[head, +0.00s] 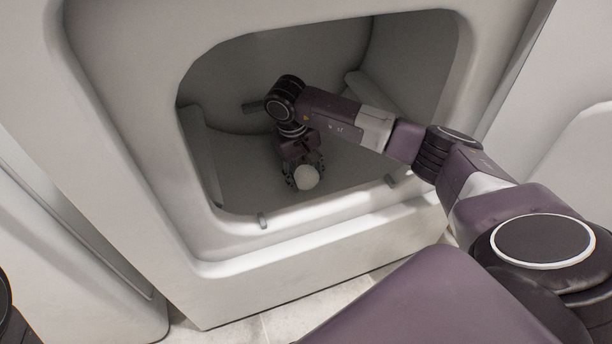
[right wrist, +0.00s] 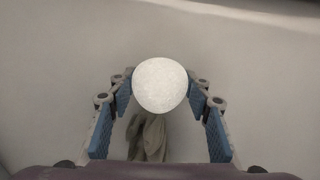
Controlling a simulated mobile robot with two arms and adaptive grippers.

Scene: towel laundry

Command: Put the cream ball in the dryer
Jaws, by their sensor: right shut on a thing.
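The cream ball (head: 307,177) is inside the drum of the white dryer (head: 130,110). My right arm reaches through the round-cornered opening, and its right gripper (head: 302,172) is shut on the ball near the lower front of the drum. In the right wrist view the pale ball (right wrist: 160,84) sits between the two blue-padded fingers, at their tips. The drum floor shows around it, and I cannot tell whether the ball touches it. My left gripper is not in view.
Raised ribs (head: 203,155) run along the drum wall. The lower rim (head: 325,222) of the opening lies below my arm. White machines or panels (head: 55,220) flank the dryer.

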